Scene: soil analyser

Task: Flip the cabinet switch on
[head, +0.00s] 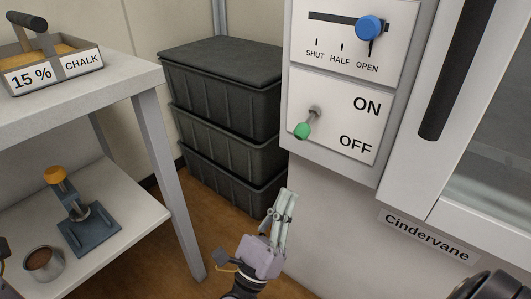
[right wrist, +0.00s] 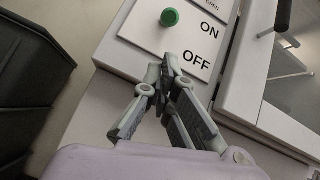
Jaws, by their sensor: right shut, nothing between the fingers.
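The cabinet switch (head: 303,129) is a short lever with a green tip on a white plate marked ON above and OFF below. The lever tilts downward, towards the OFF side. In the right wrist view the green tip (right wrist: 169,17) shows near the top, beyond the fingertips. My right gripper (head: 286,196) is shut and empty, below the switch plate and apart from it. Its closed fingers also show in the right wrist view (right wrist: 168,66), pointing up towards the plate. My left gripper does not show clearly.
Above the switch, a blue slider knob (head: 370,27) stands at OPEN. A cabinet door with a dark handle (head: 453,75) is to the right. Stacked black crates (head: 225,110) stand behind at left. A shelf table (head: 100,85) bears a chalk tray (head: 80,64). Free space surrounds my right gripper.

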